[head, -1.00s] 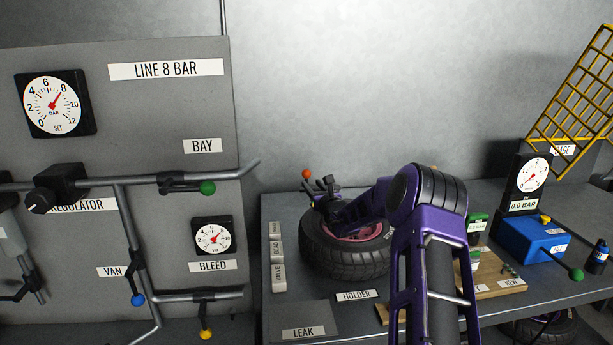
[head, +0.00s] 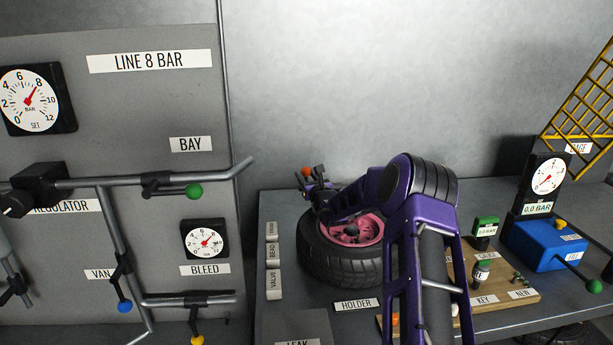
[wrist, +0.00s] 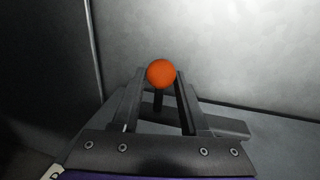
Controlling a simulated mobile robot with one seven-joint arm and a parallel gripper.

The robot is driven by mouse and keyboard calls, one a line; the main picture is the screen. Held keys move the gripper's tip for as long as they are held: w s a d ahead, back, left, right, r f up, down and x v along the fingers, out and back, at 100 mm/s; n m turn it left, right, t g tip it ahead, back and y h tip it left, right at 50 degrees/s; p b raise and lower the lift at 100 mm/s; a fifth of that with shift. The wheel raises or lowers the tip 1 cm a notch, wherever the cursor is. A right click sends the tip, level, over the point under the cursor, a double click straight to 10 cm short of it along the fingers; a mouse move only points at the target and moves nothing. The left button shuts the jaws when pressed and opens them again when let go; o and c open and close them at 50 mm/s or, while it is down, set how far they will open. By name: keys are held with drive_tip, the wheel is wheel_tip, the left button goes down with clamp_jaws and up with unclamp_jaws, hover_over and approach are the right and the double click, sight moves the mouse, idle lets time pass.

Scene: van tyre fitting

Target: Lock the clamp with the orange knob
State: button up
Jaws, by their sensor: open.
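The orange knob (wrist: 161,73) stands on a short dark stem in the wrist view, between the two fingers of my gripper (wrist: 159,90). The fingers are open, one on each side of it; I cannot tell whether either touches it. In the head view the orange knob (head: 306,171) shows at the back left of the tyre (head: 340,258), close to my gripper (head: 318,186). The clamp body is mostly hidden behind my gripper and arm. The tyre lies flat on the bench with a pink rim (head: 352,232).
A grey panel on the left carries gauges, pipes and levers with green (head: 194,191), blue and yellow knobs. On the right stand a wooden board (head: 510,295), a blue box (head: 545,245), a gauge and a yellow cage (head: 585,95). A grey wall is behind.

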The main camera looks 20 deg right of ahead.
clamp_jaws()
idle(1.4)
